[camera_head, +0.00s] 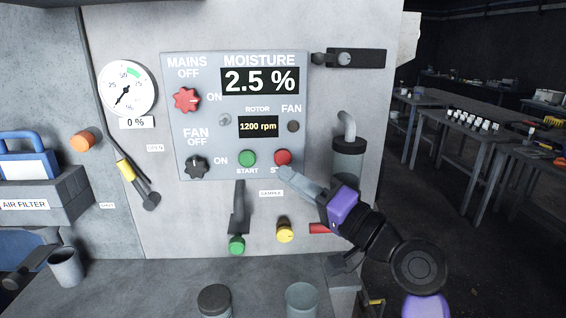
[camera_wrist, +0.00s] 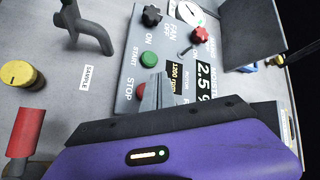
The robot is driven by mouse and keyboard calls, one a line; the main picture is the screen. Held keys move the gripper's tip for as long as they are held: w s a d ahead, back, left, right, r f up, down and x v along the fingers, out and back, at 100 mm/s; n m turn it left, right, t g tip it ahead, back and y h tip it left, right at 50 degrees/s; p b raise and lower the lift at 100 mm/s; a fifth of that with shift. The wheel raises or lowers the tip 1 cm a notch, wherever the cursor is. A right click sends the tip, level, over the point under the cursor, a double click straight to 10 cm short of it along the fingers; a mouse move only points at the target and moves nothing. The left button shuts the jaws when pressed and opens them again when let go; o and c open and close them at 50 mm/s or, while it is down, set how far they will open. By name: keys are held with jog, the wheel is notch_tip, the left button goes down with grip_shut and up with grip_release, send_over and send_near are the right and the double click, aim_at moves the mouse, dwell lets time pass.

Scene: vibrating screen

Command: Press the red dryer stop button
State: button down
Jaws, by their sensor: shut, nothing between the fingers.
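The red stop button (camera_head: 282,156) is on the grey control panel (camera_head: 208,138), right of the green start button (camera_head: 247,158). My gripper (camera_head: 283,171) is shut and empty. Its fingertips are just below the red button in the head view and cover part of its "STOP" label. In the wrist view the red button (camera_wrist: 138,89) shows beside my fingers (camera_wrist: 153,92). I cannot tell whether the fingertips touch the button or the panel. The panel display reads 1200 rpm for the rotor and 2.5 % moisture.
A red mains knob (camera_head: 186,99) and a black fan knob (camera_head: 197,165) are on the panel's left. Below the panel are a green-tipped handle (camera_head: 237,243) and a yellow knob (camera_head: 285,233). Two cups (camera_head: 301,298) (camera_head: 214,300) stand on the front ledge.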

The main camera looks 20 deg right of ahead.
jog(key=shift+w+d+b, duration=0.2)
jog(key=shift+w+d, duration=0.1)
jog(key=shift+w, duration=0.55)
jog(key=shift+w+d+b, duration=0.2)
jog(key=shift+w+d, duration=0.1)
jog(key=shift+w, duration=0.55)
jog(key=shift+w, duration=0.2)
dwell(0.7)
jog(key=shift+w+d, duration=0.1)
jog(key=shift+w, duration=0.1)
jog(key=shift+w+d+b, duration=0.15)
jog(key=shift+w+b, duration=0.2)
jog(key=shift+w, duration=0.1)
dwell(0.8)
dwell(0.4)
jog(key=shift+s+a, duration=0.25)
jog(key=shift+s, duration=0.6)
jog(key=shift+p, duration=0.3)
jog(key=shift+s+a+p, duration=0.2)
jog(key=shift+s+a, duration=0.05)
jog(key=shift+s, duration=0.55)
jog(key=shift+s+a+p, duration=0.2)
jog(key=shift+s+a, duration=0.1)
jog(key=shift+s, duration=0.5)
jog(key=shift+s+a+p, duration=0.2)
jog(key=shift+s+a, duration=0.05)
jog(key=shift+s, duration=0.55)
jog(key=shift+r, duration=0.1)
